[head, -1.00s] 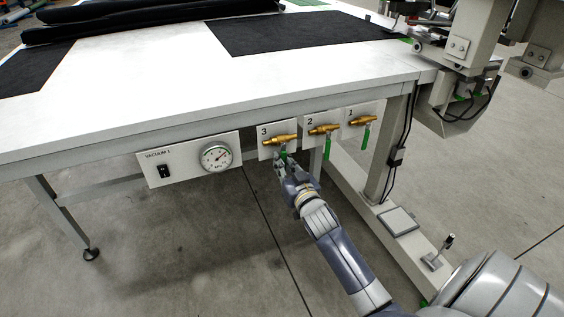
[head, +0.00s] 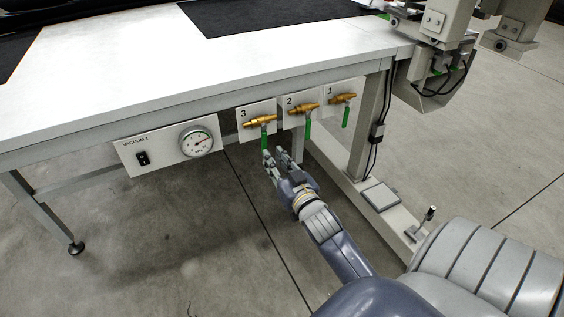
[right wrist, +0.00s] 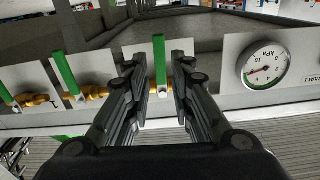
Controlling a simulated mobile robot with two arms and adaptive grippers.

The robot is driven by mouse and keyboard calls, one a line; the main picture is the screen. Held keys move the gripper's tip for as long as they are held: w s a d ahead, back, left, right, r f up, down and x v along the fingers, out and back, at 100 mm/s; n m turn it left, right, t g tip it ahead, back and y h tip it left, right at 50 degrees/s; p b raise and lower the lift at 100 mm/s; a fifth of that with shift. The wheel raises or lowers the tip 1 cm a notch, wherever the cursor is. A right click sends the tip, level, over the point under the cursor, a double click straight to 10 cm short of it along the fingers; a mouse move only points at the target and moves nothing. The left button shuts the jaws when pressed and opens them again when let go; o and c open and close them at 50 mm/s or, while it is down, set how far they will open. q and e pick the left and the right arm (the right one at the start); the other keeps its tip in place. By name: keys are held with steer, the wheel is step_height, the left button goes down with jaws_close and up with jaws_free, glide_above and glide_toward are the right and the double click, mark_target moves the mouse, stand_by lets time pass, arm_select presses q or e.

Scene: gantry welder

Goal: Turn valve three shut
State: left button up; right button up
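Valve three (head: 260,121) is a brass valve on a white plate marked 3 under the table edge. Its green lever (head: 264,140) hangs straight down, across the brass body. In the right wrist view the green lever (right wrist: 160,60) stands between the two fingers, with a gap on each side. My right gripper (head: 271,156) is open just below and in front of the lever, holding nothing. The right gripper (right wrist: 158,72) fills the middle of the wrist view and partly hides the valve body. My left gripper is not in view.
Valve two (head: 304,108) and valve one (head: 342,98) sit to the right, their green levers also hanging down. A vacuum panel with a gauge (head: 197,142) and black switch (head: 143,158) is to the left. A table leg (head: 370,130) stands right of the valves.

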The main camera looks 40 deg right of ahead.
steer(key=shift+v, duration=2.2)
